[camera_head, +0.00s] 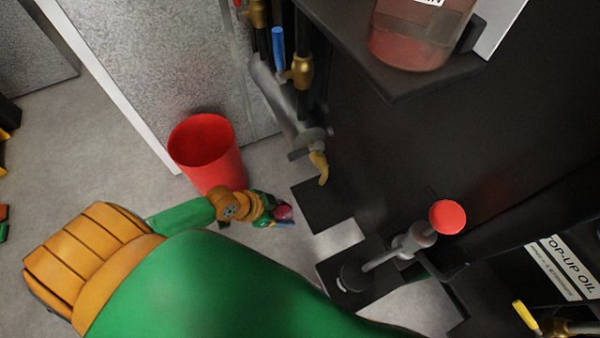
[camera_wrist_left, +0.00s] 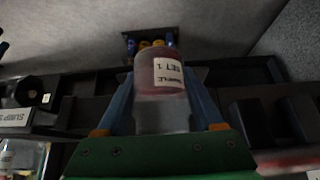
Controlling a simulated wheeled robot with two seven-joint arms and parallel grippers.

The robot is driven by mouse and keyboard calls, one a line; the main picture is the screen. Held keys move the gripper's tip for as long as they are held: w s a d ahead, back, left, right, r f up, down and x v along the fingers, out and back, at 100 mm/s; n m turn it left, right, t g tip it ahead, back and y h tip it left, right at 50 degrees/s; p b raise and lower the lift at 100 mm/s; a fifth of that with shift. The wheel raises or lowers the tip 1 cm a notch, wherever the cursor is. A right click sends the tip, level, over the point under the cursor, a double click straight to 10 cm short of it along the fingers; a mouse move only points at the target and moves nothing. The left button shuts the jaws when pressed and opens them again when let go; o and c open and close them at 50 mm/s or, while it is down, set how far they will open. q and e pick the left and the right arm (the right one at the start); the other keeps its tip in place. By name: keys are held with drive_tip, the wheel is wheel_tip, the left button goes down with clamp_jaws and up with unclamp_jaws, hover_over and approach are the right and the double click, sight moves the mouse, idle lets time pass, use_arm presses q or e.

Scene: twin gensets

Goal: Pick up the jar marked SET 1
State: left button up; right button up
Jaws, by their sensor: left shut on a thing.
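The jar marked SET 1 (camera_wrist_left: 160,77) is between the blue fingers of my left gripper (camera_wrist_left: 160,95) in the left wrist view. It is clear with reddish contents, and its white label reads upside down there. The gripper is shut on it. In the head view my left gripper (camera_head: 276,211) is small, beyond the green and orange arm, and a dark pink bit of the jar (camera_head: 284,212) shows at its tip. My right gripper is in neither view.
A red bin (camera_head: 208,152) stands on the floor close by the left gripper. Valves and a grey pipe (camera_head: 285,105) hang above right. A red-knobbed lever (camera_head: 448,217) juts out at the right. A larger jar (camera_head: 418,35) sits on a dark shelf.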

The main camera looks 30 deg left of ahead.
use_arm(q)
drive_tip(key=s+a, duration=0.4)
drive_tip(key=s, duration=0.1)
drive_tip(key=shift+s+a, duration=0.2)
drive_tip(key=shift+s, duration=0.1)
idle(1.3)
